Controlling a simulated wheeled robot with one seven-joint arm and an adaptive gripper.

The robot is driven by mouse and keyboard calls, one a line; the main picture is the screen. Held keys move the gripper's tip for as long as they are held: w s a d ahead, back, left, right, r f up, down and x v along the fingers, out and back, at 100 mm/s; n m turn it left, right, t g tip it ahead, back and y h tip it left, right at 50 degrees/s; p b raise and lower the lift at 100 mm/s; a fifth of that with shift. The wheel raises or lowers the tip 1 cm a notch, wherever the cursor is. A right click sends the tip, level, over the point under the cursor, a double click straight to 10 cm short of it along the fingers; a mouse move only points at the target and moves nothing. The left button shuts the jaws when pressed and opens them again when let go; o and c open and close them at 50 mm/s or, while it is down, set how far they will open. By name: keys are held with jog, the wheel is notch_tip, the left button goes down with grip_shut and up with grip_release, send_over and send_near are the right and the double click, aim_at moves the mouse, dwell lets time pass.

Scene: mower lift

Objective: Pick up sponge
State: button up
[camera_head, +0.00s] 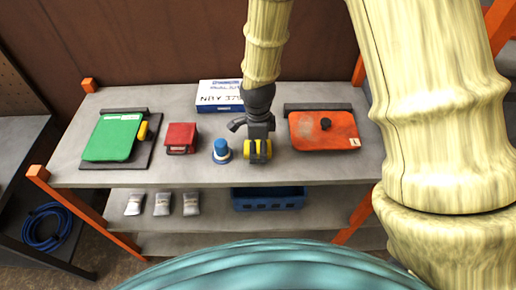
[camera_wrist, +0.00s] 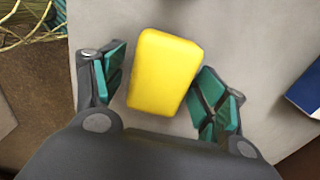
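The yellow sponge (camera_wrist: 165,70) lies on the grey bench top between the fingers of my gripper (camera_wrist: 160,90) in the wrist view. The green-padded fingers are spread, one on each side of it. A gap of bare bench shows on the left, and the right finger is close to the sponge's edge; I cannot tell if it touches. In the head view my gripper (camera_head: 257,152) points down near the front middle of the bench, over the sponge. The dark fingers partly cover the yellow there.
A blue-capped round object (camera_head: 221,150) stands close left of my gripper. A red box (camera_head: 181,137) and green panel (camera_head: 112,137) are farther left. An orange panel (camera_head: 322,137) lies right. A white-and-blue box (camera_head: 220,94) is behind. A blue crate (camera_head: 268,198) is on the lower shelf.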

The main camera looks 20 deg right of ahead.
aim_at(258, 146)
jog(key=c, duration=0.7)
jog(key=shift+r, duration=0.1)
jog(key=shift+w+r+b, duration=0.1)
jog(key=shift+r+b, duration=0.55)
jog(key=shift+r, duration=0.15)
jog(key=shift+r+b, duration=0.45)
jog(key=shift+r, duration=0.35)
jog(key=s+d+b, duration=0.1)
jog(key=s+d, duration=0.1)
jog(key=s, duration=0.2)
jog(key=s+d+b, duration=0.1)
jog(key=s+d, duration=0.1)
jog(key=s, duration=0.2)
jog(key=s+d+r+b, duration=0.1)
jog(key=s+d+b, duration=0.1)
jog(key=s, duration=0.1)
jog(key=shift+s+d, duration=0.2)
jog(key=shift+s, duration=0.2)
jog(key=shift+s+d+f+b, duration=0.1)
jog(key=shift+d+b, duration=0.05)
jog(key=shift+b, duration=0.5)
jog(key=b, duration=0.3)
jog(key=shift+s+d, duration=0.2)
jog(key=shift+s, duration=0.1)
jog(key=b, duration=0.1)
jog(key=s+b, duration=0.1)
jog(key=b, duration=0.1)
jog(key=shift+s+d+r, duration=0.15)
jog(key=shift+d+r, duration=0.15)
